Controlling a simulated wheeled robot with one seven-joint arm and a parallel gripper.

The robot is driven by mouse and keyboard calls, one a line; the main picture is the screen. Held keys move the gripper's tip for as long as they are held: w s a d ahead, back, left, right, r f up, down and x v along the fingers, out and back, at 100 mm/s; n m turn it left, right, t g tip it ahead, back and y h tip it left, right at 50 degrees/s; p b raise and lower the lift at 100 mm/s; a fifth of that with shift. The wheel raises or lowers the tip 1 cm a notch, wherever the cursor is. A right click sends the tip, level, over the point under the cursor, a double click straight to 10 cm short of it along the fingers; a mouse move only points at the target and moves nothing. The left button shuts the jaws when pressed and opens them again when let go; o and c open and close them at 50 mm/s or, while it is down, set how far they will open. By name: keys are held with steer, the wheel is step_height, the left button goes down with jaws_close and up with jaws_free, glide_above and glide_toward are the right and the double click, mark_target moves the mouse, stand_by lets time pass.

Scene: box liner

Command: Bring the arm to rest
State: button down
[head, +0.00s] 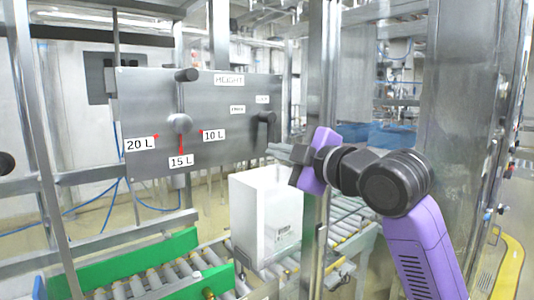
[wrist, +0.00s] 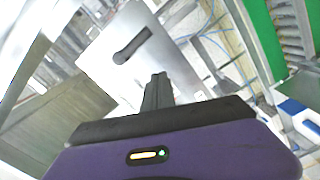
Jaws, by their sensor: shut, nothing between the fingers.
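My gripper (head: 275,152) is shut and empty. In the head view it reaches left from my purple and black arm, in front of the lower right corner of the grey control panel (head: 215,148) and above the white box. In the wrist view its closed fingers (wrist: 158,88) point at the panel, which shows tilted (wrist: 155,62) with a dark handle (wrist: 133,45). The same black handle (head: 264,124) sits just above the fingertips in the head view. I cannot tell whether the fingertips touch anything.
A white box (head: 265,220) stands on the roller conveyor (head: 205,258) below my gripper. A steel post (head: 316,240) rises close beside my gripper. A wide steel column (head: 465,110) stands behind my arm. Green guide rails (head: 165,258) line the conveyor.

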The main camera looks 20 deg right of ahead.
steer(key=v, duration=0.3)
steer(key=shift+s, duration=0.15)
